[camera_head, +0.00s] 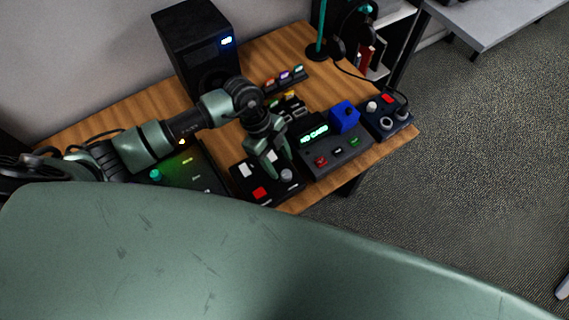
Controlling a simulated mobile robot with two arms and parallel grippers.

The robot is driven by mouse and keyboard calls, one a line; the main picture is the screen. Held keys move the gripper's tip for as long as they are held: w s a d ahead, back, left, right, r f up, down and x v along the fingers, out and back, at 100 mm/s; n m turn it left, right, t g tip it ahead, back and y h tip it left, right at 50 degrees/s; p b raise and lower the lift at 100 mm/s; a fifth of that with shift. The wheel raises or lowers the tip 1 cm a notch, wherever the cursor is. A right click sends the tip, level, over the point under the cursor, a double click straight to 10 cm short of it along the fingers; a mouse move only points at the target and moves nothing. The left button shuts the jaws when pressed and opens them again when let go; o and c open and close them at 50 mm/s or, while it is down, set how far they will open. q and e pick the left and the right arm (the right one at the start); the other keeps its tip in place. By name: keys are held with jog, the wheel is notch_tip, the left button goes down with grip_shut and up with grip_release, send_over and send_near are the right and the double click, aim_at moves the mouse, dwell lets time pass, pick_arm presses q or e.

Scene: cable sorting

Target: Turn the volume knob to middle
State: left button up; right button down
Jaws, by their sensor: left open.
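A round grey knob (286,175) sits on a small black panel (258,178) near the table's front edge. The panel also has white and red buttons. I cannot read a label or a pointer on the knob, so its setting cannot be told. My left gripper (277,167) points down over this panel, open, with its fingers close to the knob. Whether they touch it cannot be told. Another panel (402,127) at the right end carries a pale knob (371,107) and ring-shaped controls. My right gripper is not in view.
A grey console (338,156) with a green display and a blue box (344,116) stand right of the gripper. A black computer tower (197,45) is behind my left arm. A green-lit panel (190,175) lies left. Bare wood (303,201) shows at the front edge.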

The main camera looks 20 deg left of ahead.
aim_at(286, 173)
pick_arm(q)
jog(key=x, duration=0.3)
jog(key=shift+w+d+f, duration=0.1)
jog(key=shift+d+f, duration=0.05)
jog(key=shift+f, duration=0.25)
jog(key=shift+d+f, duration=0.1)
jog(key=shift+f, duration=0.3)
grip_shut()
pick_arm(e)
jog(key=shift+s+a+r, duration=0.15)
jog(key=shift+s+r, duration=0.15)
